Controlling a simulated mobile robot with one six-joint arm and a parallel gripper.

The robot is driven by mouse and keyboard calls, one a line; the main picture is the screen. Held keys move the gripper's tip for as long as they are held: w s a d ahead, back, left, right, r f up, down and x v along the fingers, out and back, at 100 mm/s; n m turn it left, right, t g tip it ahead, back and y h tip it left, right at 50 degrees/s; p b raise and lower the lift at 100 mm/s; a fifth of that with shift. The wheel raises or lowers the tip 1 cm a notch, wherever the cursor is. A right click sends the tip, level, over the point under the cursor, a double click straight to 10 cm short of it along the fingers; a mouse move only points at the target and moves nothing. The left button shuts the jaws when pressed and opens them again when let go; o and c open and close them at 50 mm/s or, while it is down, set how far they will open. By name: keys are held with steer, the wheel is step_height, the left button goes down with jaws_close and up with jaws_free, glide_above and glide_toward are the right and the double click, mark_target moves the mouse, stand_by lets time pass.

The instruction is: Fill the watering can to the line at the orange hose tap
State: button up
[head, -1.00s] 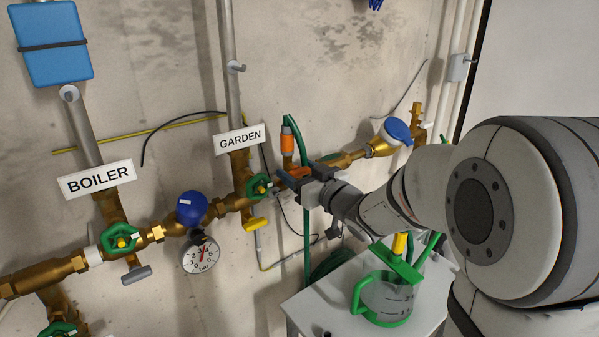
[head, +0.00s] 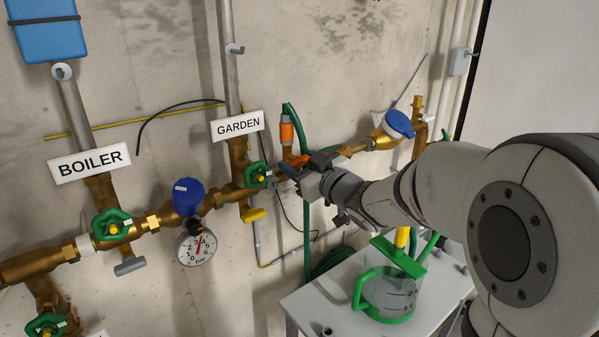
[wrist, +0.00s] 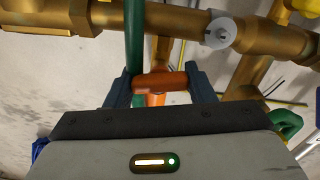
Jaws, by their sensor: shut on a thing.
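The orange tap handle (head: 299,160) is on the brass pipe right of the GARDEN sign. My gripper (head: 291,170) is at it. In the wrist view, the orange handle (wrist: 160,81) lies crosswise between the two dark fingers of my gripper (wrist: 160,88), which is shut on it. An orange hose fitting (head: 287,132) sits just above, with a green hose (head: 306,215) looping down. The clear watering can (head: 387,295) with green handle and base stands upright on a grey table below my arm. Its fill line and water level cannot be made out.
The grey table (head: 318,305) has some bare top left of the can. Green valve wheels (head: 112,225), a pressure gauge (head: 197,248) and a blue-capped meter (head: 399,124) line the brass pipe. The GARDEN sign (head: 238,126) is close to my gripper.

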steer(key=n+b, duration=0.2)
steer(key=b, duration=0.1)
steer(key=shift+f+n, duration=0.2)
steer(key=shift+n, duration=0.2)
steer(key=shift+r+n+b, duration=0.1)
steer(key=shift+n+b, duration=0.65)
steer(key=shift+n, duration=0.05)
steer(key=o, duration=1)
steer(key=shift+r, duration=0.1)
steer(key=shift+v, duration=3.9)
